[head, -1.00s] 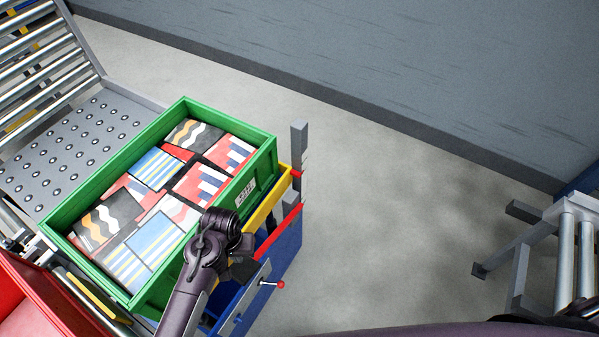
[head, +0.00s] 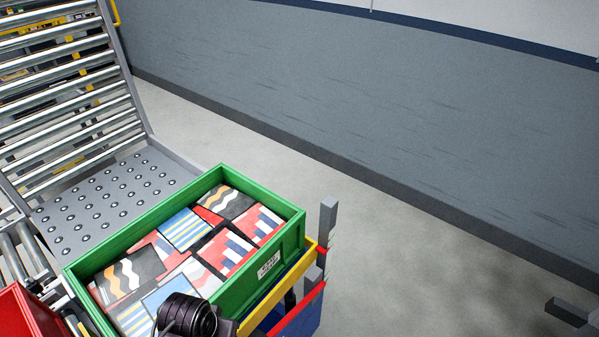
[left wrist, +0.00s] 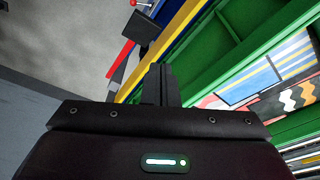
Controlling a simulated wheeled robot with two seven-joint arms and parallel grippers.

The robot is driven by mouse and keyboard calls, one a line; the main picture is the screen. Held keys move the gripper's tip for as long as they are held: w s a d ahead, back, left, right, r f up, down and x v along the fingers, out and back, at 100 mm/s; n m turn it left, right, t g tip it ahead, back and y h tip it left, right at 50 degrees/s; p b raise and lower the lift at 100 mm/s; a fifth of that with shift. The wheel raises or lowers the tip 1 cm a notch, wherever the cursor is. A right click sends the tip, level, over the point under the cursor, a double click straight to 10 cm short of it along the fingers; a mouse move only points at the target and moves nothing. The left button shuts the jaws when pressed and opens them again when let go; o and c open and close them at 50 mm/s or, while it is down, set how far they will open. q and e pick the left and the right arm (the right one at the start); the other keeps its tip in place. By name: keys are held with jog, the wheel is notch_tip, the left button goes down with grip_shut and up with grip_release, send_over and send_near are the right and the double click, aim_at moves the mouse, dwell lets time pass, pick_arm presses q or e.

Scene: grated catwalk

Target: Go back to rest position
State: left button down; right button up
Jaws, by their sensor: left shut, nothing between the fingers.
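My left gripper (left wrist: 160,84) shows in the left wrist view with its fingers together and nothing between them. In that view it is beside the green crate, over its outer side. In the head view only a dark joint of my left arm shows at the bottom edge, in front of the crate's near corner. The gripper's fingers cannot be made out there. My right gripper is in neither view now.
A green crate (head: 92,257) full of patterned boxes (head: 183,229) stands by a roller conveyor (head: 75,105). Yellow and blue crate edges show below it. A red bin (head: 22,318) is at the lower left. A grey post (head: 328,219) stands right of the crate. Open floor (head: 420,265) lies right.

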pick_arm(q)
notch_tip(320, 180, up, 7)
jog(key=s+a+t, duration=0.1)
jog(key=s+a, duration=0.1)
jog(key=s, duration=0.1)
notch_tip(320, 180, down, 33)
jog(key=g+b, duration=0.1)
jog(key=b, duration=0.6)
jog(key=s+a+f+b, duration=0.1)
jog(key=s+f+b, duration=0.1)
jog(key=s+f, duration=0.5)
jog(key=s+a+f+g+b, duration=0.1)
jog(key=s+f+b, duration=0.2)
jog(key=s+f, duration=0.4)
jog(key=s+a+f+b, duration=0.2)
jog(key=s+f, duration=0.5)
jog(key=f, duration=0.8)
jog(key=shift+s+f+m, duration=0.25)
jog(key=shift+s+m, duration=0.05)
jog(key=shift+m, duration=0.1)
